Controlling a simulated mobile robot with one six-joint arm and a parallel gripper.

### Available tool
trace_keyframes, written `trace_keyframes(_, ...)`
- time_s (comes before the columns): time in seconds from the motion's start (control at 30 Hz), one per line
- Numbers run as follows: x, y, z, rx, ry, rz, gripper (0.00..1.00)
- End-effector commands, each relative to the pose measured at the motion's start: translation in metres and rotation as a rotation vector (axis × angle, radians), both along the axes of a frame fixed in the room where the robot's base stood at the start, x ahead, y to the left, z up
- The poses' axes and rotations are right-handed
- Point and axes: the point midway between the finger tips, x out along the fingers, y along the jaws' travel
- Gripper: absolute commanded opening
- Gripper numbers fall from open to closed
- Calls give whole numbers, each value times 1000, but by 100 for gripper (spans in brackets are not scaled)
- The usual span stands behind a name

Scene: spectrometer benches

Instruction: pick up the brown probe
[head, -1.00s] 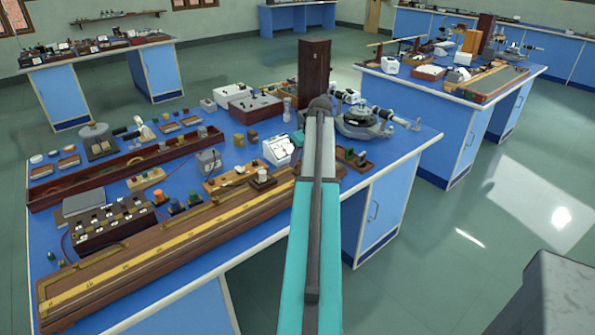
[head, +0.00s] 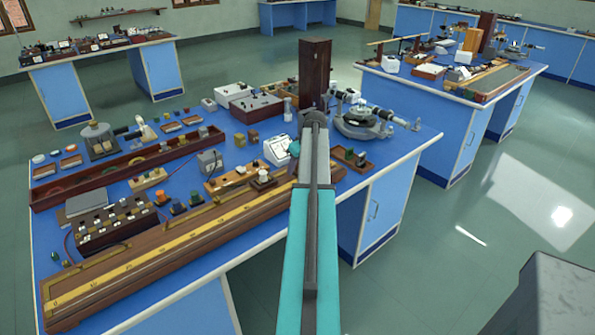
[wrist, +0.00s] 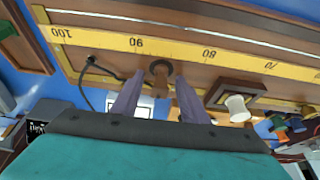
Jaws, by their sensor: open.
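The brown probe (wrist: 160,82) shows in the wrist view, by the long wooden metre bridge with its yellow scale (wrist: 110,38), close to the 90 mark. It has a round dark end and a narrower brown stem. My gripper (wrist: 159,77) is open, with one grey finger on each side of the probe. I cannot tell whether either finger touches it. In the head view my arm hides the probe and the fingers.
A dark wooden block with a white knob (wrist: 237,106) stands just right of the fingers. A black cable (wrist: 88,85) curves at the left. In the head view, a tall dark wooden box (head: 315,70) and a spectrometer (head: 362,122) stand behind my arm.

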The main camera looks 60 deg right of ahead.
Motion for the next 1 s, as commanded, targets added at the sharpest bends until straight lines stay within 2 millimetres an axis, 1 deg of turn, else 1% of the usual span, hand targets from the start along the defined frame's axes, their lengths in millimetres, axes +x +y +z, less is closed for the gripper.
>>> trace_keyframes(0.4,-1,0,0,0,0,-1,40)
trace_keyframes(0.43,-1,0,0,0,0,-1,38)
trace_keyframes(0.57,-1,0,0,0,0,-1,17)
trace_keyframes(0.6,-1,0,0,0,0,-1,10)
trace_keyframes(0.67,-1,0,0,0,0,-1,0)
trace_keyframes(1.0,-1,-1,1,-1,-1,-1,0)
